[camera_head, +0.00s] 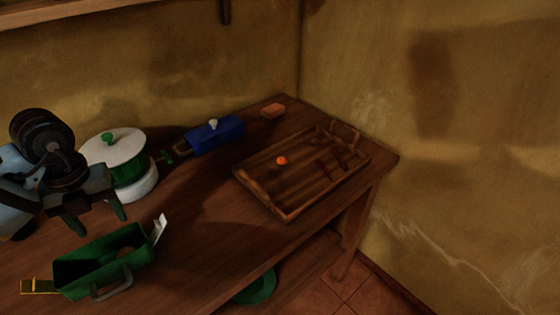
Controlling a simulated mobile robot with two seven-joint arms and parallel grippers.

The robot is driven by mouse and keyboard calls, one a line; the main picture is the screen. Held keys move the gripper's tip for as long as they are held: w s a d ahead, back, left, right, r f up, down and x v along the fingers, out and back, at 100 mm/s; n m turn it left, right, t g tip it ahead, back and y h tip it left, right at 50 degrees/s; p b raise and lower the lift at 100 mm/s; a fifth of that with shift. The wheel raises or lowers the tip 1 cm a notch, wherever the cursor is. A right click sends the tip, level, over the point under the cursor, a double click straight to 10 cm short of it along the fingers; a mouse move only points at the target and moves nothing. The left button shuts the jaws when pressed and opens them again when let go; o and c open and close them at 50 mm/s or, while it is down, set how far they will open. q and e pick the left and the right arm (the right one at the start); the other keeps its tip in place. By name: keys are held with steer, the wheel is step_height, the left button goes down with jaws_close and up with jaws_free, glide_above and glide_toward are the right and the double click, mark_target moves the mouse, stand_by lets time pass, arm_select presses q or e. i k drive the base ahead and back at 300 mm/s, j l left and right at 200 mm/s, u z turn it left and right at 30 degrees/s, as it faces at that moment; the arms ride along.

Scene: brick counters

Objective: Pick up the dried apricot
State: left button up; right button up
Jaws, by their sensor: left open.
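The dried apricot (281,160) is a small orange round piece. It lies inside the wooden tray (284,214) on the right part of the wooden counter. My left gripper (96,222) is at the left of the view, above the counter, between the white and green pot and the green box. Its two fingers point down and are apart, with nothing seen between them. It is well to the left of the apricot and not touching it. My right gripper does not show.
A white and green lidded pot (117,146), a blue box with a pale knob (217,136) and a brownish-orange block (273,111) stand along the back. A green open box (138,236) is at the front left. The counter between box and tray is clear.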

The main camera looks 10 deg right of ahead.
mark_target(281, 160)
steer(key=i+l, duration=0.15)
steer(key=l, duration=0.2)
steer(key=i+l, duration=0.15)
steer(key=l, duration=0.2)
steer(key=i+l, duration=0.15)
steer(key=l, duration=0.2)
steer(key=i+l, duration=0.15)
steer(key=l, duration=0.2)
steer(key=i+l, duration=0.15)
steer(key=l, duration=0.15)
steer(key=i+l, duration=0.15)
steer(key=l, duration=0.2)
